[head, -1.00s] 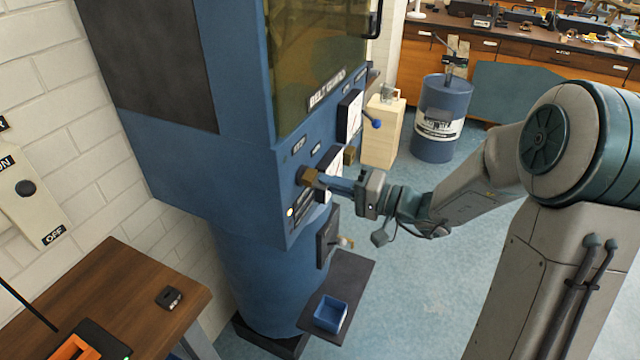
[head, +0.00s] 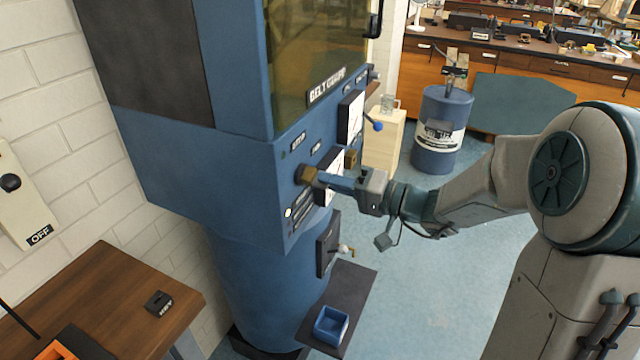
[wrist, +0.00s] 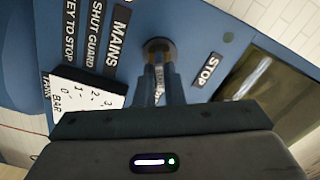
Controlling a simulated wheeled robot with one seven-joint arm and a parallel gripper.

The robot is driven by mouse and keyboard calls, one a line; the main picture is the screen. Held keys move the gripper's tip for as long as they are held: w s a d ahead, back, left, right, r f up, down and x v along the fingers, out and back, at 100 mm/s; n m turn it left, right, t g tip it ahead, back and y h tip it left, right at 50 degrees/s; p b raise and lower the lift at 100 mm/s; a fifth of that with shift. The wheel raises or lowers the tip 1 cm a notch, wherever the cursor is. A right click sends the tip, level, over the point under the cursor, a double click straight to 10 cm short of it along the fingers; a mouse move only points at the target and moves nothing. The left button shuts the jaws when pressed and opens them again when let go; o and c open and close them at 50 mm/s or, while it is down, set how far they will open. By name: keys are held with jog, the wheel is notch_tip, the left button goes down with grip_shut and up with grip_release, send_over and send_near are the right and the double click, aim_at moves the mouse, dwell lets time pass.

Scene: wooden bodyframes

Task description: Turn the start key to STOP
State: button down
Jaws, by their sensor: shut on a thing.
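The start key, a brass-coloured knob (head: 307,175), sits on the front panel of the tall blue machine (head: 165,180). My gripper (head: 322,178) reaches in from the right and is shut on it. In the wrist view the round brass key base (wrist: 158,48) shows beyond my gripper's fingers (wrist: 160,80), with a small lettered part between them that I cannot read. The fingers hide most of the key's grip.
Labels MAINS, SHUT GUARD and KEY TO STOP (wrist: 95,35) and a white gauge (wrist: 85,92) are close by. A lit lamp (head: 288,212) is below the key. A shelf with a blue bin (head: 331,325) juts out underneath. A wooden bench (head: 120,310) stands at left.

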jog(key=shift+f+n+b, duration=0.15)
jog(key=shift+n+b, duration=1.05)
jog(key=shift+b, duration=1.7)
jog(key=shift+f+n+b, duration=0.1)
jog(key=shift+n+b, duration=1.1)
jog(key=shift+b, duration=1.7)
jog(key=shift+r+n+b, duration=0.1)
jog(key=shift+n+b, duration=0.4)
jog(key=shift+b, duration=0.45)
jog(key=shift+n+b, duration=0.3)
jog(key=shift+b, duration=0.6)
jog(key=shift+n+b, duration=2.9)
jog(key=shift+b, duration=3.55)
jog(key=c, duration=1.5)
grip_release()
jog(key=shift+o, duration=0.2)
jog(key=shift+r, duration=0.1)
jog(key=shift+d, duration=0.1)
